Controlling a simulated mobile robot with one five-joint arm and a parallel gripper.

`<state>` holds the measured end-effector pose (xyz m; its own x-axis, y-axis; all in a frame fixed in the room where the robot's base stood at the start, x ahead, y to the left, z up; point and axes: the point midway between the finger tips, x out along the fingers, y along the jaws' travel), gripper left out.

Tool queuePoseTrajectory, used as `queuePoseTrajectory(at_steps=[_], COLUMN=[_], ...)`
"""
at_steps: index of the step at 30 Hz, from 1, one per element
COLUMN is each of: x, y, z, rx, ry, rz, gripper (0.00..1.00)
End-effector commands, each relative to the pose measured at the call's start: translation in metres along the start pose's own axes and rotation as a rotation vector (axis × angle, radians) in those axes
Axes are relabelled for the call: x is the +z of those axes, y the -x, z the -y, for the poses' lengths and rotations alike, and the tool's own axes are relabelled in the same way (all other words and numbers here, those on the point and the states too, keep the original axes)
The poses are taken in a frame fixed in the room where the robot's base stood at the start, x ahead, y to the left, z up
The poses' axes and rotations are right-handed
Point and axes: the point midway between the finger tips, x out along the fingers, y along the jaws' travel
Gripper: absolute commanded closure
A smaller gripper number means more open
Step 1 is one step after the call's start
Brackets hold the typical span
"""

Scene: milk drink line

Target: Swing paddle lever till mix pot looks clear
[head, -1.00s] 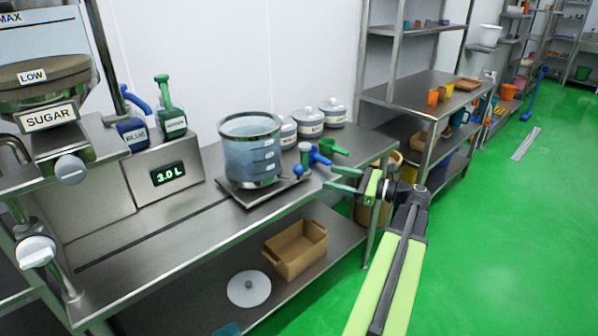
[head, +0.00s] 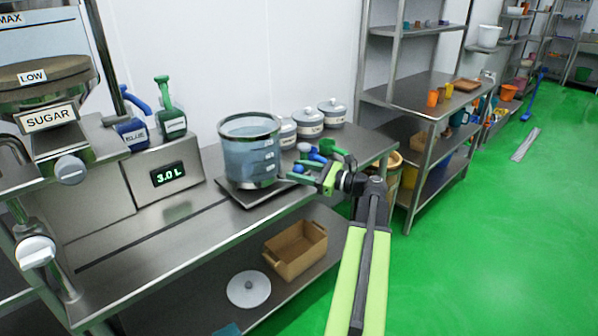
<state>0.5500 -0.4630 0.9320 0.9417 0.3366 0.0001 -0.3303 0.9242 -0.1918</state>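The mix pot (head: 238,160) is a see-through vessel with a dark rim, standing on a dark plate on the steel bench. Its contents look bluish and somewhat cloudy. Just right of it is a small blue knob (head: 298,169), which seems to be the paddle lever's end; the rest of the lever is hard to make out. My gripper (head: 300,172) is beside the pot's right side with its two green fingers apart. The knob appears between or just behind the fingers; I cannot tell whether they touch it.
Lidded jars (head: 333,114) and a green scoop (head: 331,148) are behind my gripper. Green floor is open at right.

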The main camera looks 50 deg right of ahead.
Motion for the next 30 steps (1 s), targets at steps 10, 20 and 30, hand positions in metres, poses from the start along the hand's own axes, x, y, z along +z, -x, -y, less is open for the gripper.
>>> queuePoseTrajectory(at_steps=[10,20,30], x=[-0.0001,-0.0001,-0.0002], y=[0.0006,0.001,0.0013], z=[0.0002,0.0003,0.0005], rx=[0.0,-0.001,-0.001], ry=[0.0,0.0,0.0], rz=[0.0,0.0,-0.001], gripper=[1.0,1.0,1.0])
